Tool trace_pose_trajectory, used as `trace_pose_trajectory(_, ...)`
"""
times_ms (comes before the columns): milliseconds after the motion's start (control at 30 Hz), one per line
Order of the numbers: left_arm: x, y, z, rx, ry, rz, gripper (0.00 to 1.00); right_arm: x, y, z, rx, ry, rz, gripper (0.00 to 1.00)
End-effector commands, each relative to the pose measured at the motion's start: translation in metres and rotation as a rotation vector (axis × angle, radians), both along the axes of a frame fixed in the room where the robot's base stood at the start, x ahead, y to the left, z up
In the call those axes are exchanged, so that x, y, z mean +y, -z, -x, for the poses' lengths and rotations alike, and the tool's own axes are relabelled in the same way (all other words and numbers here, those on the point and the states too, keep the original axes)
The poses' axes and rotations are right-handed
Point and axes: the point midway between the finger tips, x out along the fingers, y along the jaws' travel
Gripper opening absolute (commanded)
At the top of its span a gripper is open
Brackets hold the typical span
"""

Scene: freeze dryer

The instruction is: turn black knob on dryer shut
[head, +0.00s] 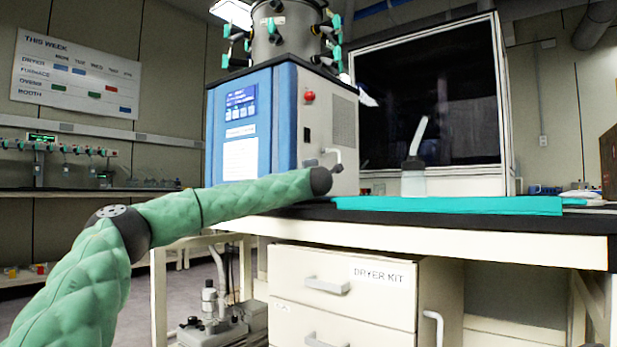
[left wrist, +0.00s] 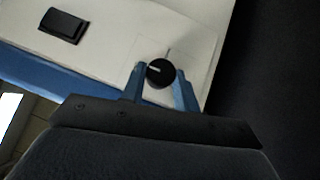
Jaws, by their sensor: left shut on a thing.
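The freeze dryer (head: 248,125) is a blue and white box with a steel drum on top, standing on the bench. In the left wrist view the round black knob (left wrist: 160,72) with a white pointer line sits on the dryer's pale panel. My left gripper (left wrist: 161,80) has its two blue fingers on either side of the knob, shut on it. In the head view my green left arm reaches to the dryer's lower right side; the gripper is small there, and the knob cannot be made out. My right gripper is in neither view.
A black rocker switch (left wrist: 63,25) is on the same panel.

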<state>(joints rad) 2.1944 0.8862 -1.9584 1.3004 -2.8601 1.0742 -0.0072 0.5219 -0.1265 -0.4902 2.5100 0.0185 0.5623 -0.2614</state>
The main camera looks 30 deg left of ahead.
Motion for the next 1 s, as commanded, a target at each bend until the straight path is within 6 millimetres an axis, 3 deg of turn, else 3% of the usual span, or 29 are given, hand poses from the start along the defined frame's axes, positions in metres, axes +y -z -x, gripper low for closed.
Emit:
trace_pose_trajectory(67, 0.001, 0.002, 0.000, 0.002, -0.002, 0.002, 0.08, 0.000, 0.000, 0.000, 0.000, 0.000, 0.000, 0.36)
trace_pose_trajectory(100, 0.001, 0.002, 0.000, 0.002, -0.002, 0.002, 0.34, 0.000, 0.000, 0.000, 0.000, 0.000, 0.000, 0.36)
trace_pose_trajectory(200, 0.001, 0.002, 0.000, 0.001, -0.002, 0.001, 0.52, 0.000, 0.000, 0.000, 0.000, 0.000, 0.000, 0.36)
trace_pose_trajectory(567, -0.003, 0.000, 0.003, 0.000, 0.000, 0.000, 0.52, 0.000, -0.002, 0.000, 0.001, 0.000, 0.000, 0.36)
trace_pose_trajectory(1000, -0.040, 0.007, 0.046, 0.000, 0.001, 0.000, 0.52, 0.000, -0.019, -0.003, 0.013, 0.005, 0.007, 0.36)
